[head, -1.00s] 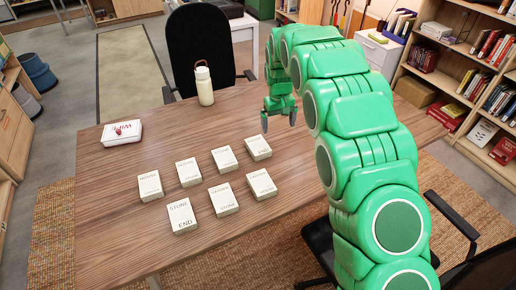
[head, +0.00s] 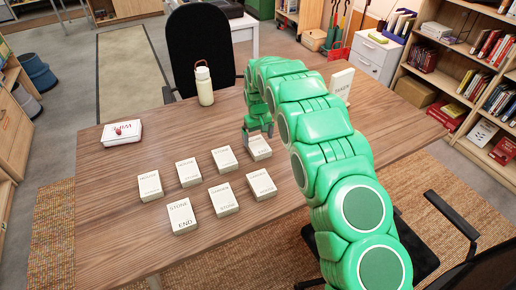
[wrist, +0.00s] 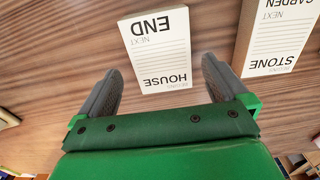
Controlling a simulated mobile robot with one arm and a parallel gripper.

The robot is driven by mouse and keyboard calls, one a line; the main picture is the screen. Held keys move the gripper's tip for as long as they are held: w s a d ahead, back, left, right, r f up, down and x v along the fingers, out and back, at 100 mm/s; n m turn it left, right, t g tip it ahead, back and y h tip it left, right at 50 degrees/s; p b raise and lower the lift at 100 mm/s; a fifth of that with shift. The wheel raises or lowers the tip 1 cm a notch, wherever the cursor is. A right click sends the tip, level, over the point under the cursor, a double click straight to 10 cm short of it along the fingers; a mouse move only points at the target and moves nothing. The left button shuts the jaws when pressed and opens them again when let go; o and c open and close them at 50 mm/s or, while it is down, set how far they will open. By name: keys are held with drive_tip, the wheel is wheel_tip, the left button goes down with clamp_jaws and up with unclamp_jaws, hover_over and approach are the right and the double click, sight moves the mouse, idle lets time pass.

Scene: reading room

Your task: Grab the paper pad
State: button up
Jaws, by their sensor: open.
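Several white paper pads with printed words lie in two rows on the wooden table (head: 110,215). My gripper (head: 258,132) is open and empty, just above the far-right pad (head: 259,149) of the back row. In the wrist view this pad (wrist: 158,45), printed END and HOUSE, lies ahead of my open fingers (wrist: 161,72), roughly centred between them; the fingers do not hold it. Another pad (wrist: 278,35), printed GARDEN and STONE, lies to its right in that view. The front-row left pad (head: 182,216) shows STONE and END.
A cream bottle (head: 204,87) stands at the table's far edge. A white box marked WIPE (head: 122,133) lies at the left. An upright white card (head: 342,83) stands behind my arm. A black chair (head: 200,45) is beyond the table. The table's front left is clear.

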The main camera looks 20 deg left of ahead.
sight(258, 145)
drive_tip(key=shift+s+f, duration=0.2)
drive_tip(key=shift+f, duration=2.05)
drive_tip(key=c, duration=0.9)
drive_tip(key=shift+c, duration=0.2)
